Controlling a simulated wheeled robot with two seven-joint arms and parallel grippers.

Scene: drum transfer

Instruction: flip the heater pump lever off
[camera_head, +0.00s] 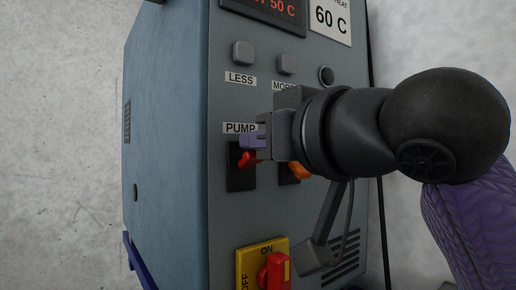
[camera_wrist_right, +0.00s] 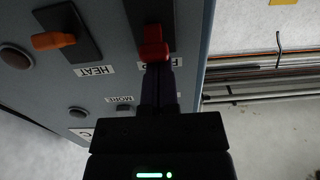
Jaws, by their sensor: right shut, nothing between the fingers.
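The heater's pump lever (camera_head: 246,160) is red and sits on a black plate (camera_head: 241,182) under the PUMP label (camera_head: 239,128). Its knob also shows in the wrist view (camera_wrist_right: 153,42), right at the fingertips. My right gripper (camera_head: 253,141) has purple fingers, shut and empty, just above the red lever. In the wrist view the shut fingers (camera_wrist_right: 159,70) reach up to the knob and seem to touch it, but I cannot be sure. The fingers cover part of the plate and label. My left gripper is not in view.
The orange HEAT lever (camera_head: 299,171) is close by, partly behind my gripper; it also shows in the wrist view (camera_wrist_right: 52,41). A red switch (camera_head: 274,272) on a yellow plate is lower down. The LESS button (camera_head: 243,53) is above. A display (camera_head: 268,12) tops the panel.

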